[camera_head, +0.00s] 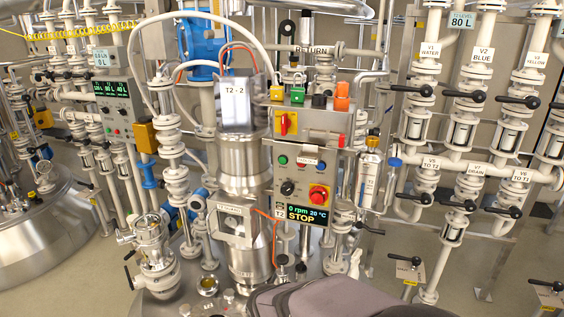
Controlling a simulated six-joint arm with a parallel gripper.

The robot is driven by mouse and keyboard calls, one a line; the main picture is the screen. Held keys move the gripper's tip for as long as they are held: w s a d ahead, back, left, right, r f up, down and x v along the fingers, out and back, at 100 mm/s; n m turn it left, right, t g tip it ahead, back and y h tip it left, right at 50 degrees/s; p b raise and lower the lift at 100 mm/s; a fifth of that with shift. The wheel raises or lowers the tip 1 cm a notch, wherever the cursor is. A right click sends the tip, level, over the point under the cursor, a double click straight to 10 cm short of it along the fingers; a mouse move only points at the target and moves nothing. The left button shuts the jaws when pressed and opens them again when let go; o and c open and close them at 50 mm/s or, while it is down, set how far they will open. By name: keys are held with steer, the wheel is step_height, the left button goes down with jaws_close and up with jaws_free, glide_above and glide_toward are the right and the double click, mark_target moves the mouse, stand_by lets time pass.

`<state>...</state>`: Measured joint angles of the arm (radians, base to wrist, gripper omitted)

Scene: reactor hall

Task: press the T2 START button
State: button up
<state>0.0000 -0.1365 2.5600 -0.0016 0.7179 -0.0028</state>
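The T2 control box (303,172) stands right of centre, beside the steel column marked T2-2. The green button's own lettering is too small to read. Below are a black rotary knob (287,187) and a red emergency stop (318,195) on a yellow base. The T2 display (306,215) reads 0 rpm, 20 °C, STOP. Dark grey rounded parts of my arm fill the bottom edge. My gripper's fingers are not visible.
Above the box sit a red-and-yellow switch (287,123) and padlocks. A silver cylinder (369,178) stands close to its right. Labelled valves with black handles, such as V1 (429,90), fill the right side. A similar panel (113,108) is at left.

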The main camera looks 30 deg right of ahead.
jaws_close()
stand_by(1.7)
